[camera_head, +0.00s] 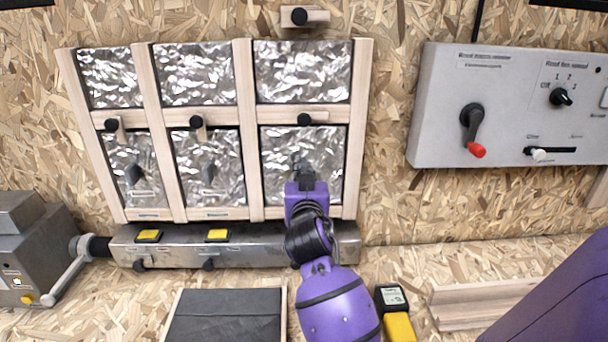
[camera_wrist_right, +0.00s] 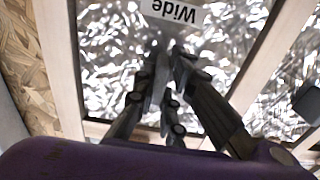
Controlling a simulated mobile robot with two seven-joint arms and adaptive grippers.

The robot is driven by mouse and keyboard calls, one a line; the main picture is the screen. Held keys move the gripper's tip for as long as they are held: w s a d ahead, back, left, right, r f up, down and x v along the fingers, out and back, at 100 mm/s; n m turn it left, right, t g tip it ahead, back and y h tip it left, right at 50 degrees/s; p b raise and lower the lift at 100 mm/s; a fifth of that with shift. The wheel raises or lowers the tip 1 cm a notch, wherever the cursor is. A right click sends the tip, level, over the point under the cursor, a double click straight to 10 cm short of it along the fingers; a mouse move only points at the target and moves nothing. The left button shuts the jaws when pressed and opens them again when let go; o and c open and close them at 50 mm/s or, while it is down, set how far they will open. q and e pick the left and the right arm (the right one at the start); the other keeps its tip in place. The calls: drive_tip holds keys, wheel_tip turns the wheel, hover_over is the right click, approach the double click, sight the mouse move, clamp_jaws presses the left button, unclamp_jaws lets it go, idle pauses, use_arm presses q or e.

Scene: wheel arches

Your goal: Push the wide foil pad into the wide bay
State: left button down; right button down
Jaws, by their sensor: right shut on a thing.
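The wide foil pad (camera_head: 325,150) is a crinkled silver panel at the lower right of a pale wooden frame. It shows within the wide bay's wooden borders (camera_head: 353,150); how deep it sits I cannot tell. In the right wrist view the foil pad (camera_wrist_right: 110,65) bears an upside-down white label (camera_wrist_right: 175,12) reading "Wide". My right gripper (camera_head: 300,165) is in front of the pad, with its fingers (camera_wrist_right: 165,75) shut on what seems to be the pad's handle, which they mostly hide. My left gripper is not in view.
Two narrower foil pads (camera_head: 128,155) (camera_head: 225,150) with dark handles sit to the left. Wooden turn-latches with black knobs (camera_head: 304,120) are on the middle rail. A metal ledge (camera_head: 185,250) runs below. A grey control box (camera_head: 440,110) hangs at right; a yellow-black device (camera_head: 393,300) lies below.

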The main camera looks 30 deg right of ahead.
drive_tip(key=shift+w+d, duration=0.15)
drive_tip(key=shift+w, duration=0.1)
drive_tip(key=c, duration=1.7)
unclamp_jaws()
drive_tip(key=shift+c, duration=0.2)
